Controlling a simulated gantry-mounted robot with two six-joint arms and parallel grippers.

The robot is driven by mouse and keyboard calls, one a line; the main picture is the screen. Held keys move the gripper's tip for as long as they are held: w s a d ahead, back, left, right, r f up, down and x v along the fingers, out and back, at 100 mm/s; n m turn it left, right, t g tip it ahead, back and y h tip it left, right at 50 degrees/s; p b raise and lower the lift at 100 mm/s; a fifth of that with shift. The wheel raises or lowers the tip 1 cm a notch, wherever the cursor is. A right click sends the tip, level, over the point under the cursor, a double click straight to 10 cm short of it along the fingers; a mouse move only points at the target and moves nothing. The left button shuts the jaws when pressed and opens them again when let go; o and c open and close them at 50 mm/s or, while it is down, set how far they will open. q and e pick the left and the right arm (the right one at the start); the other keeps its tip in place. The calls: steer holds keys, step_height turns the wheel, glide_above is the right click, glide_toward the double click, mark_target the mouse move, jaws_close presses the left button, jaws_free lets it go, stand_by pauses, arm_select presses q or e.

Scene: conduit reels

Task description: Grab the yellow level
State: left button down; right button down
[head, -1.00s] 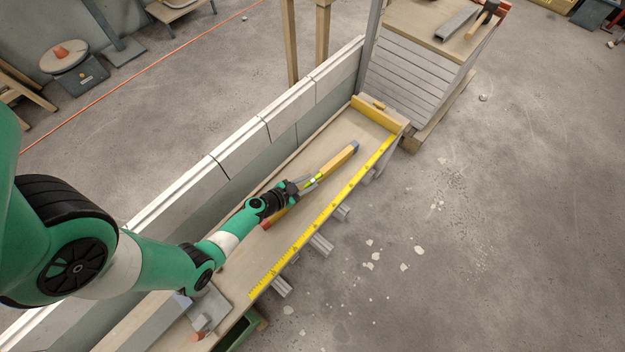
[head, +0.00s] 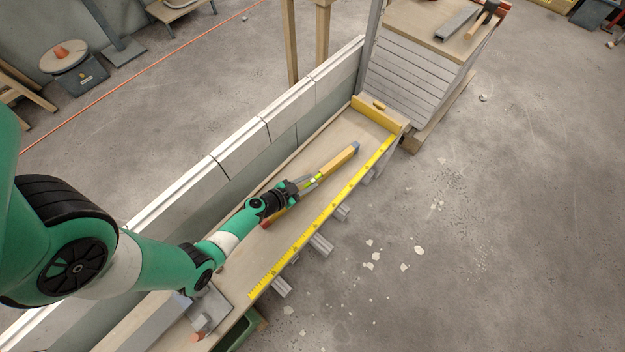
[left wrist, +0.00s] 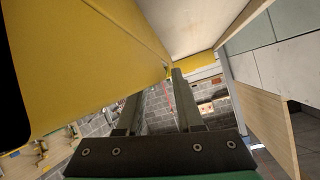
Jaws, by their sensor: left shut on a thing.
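The yellow level (head: 338,162) lies lengthwise along the wooden bench top, with a blue cap at its far end, a red near end and a green vial window by the jaws. My left gripper (head: 308,185) reaches over its middle and is shut on it. In the left wrist view, a large yellow face of the level (left wrist: 85,55) fills the upper left, close to the two dark fingers (left wrist: 168,85). The fingers' contact with the level is partly hidden. My right gripper is not in view.
A long yellow measuring tape or rule (head: 326,213) runs along the bench's right edge. A block wall (head: 240,145) stands close on the left. Metal brackets (head: 320,244) stick out on the right. A yellow strip (head: 373,113) crosses the bench's far end.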

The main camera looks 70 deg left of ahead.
mark_target(308, 183)
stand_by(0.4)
arm_select(q)
step_height(308, 183, up, 10)
steer(key=p, duration=0.8)
